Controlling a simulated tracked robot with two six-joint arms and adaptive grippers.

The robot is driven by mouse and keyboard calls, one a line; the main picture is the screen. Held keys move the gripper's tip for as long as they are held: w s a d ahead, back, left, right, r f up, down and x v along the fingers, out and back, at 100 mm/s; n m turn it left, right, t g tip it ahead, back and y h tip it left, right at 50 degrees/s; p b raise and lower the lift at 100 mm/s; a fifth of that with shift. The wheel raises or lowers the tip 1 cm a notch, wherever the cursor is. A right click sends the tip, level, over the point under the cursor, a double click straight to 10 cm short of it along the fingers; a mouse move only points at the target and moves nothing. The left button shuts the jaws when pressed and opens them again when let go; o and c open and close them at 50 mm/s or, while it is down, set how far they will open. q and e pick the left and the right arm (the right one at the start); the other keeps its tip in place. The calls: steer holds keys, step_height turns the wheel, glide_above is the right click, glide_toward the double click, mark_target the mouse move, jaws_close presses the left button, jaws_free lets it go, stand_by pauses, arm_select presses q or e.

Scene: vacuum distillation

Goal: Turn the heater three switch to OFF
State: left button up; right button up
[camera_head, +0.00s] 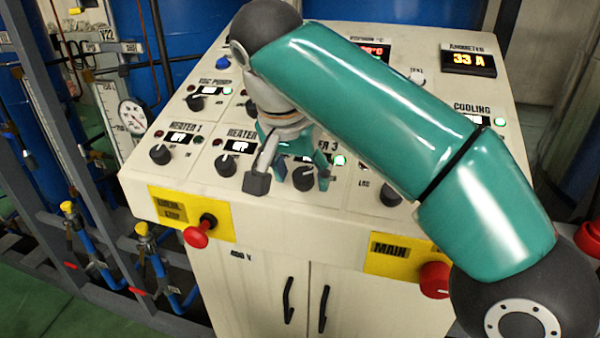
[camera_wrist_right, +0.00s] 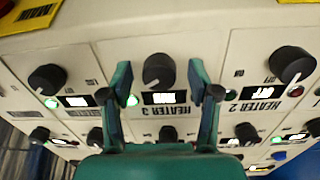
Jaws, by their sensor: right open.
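The heater three switch is a round black knob (camera_wrist_right: 158,70) on the cream sloped panel, above its upside-down HEATER 3 label in the right wrist view. A lit display (camera_wrist_right: 164,98) seems to read ON, and a green lamp glows beside it. The knob also shows in the head view (camera_head: 303,178), partly covered by my gripper. My right gripper (camera_wrist_right: 160,76) is open, with one green finger on each side of the knob. I see gaps between fingers and knob in the wrist view. My left gripper is in neither view.
The heater 2 knob (camera_wrist_right: 292,65) is beside it, its display reading OFF. The heater 1 knob (camera_head: 160,154) is farther left. A red emergency stop (camera_head: 197,236) and a red main switch (camera_head: 434,280) protrude from the panel's front. My right arm covers the panel's middle.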

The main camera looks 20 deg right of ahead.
steer(key=c, duration=1.2)
steer(key=shift+o, duration=0.2)
steer(key=shift+r+n+p, duration=0.15)
steer(key=shift+n+p, duration=0.7)
steer(key=shift+n, duration=0.15)
steer(key=n+p, duration=0.2)
steer(key=n, duration=0.1)
steer(key=n+p, duration=0.2)
steer(key=n, duration=0.2)
steer(key=shift+n+t+p, duration=0.3)
steer(key=shift+n+p, duration=0.65)
steer(key=shift+n, duration=0.55)
